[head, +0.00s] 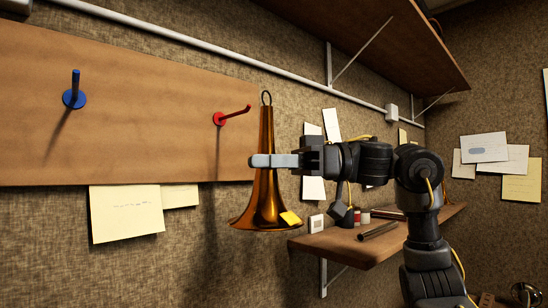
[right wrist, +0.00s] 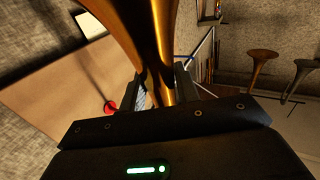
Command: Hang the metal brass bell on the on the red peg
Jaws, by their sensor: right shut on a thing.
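My right gripper (head: 272,161) is shut on the bell's narrow body. The red peg (head: 234,115) sticks out from the wooden board, to the left of the ring and slightly lower in the picture. The ring and peg are apart. In the right wrist view the bell (right wrist: 140,35) fills the upper middle, and the red peg's base (right wrist: 110,107) shows at its left. My left gripper is not in view.
A blue peg (head: 73,92) stands on the wooden board (head: 130,140) at the left. A lower shelf (head: 340,242) behind my right arm holds small items. An upper shelf (head: 385,30) overhangs at the right. More horns (right wrist: 262,62) show in the right wrist view.

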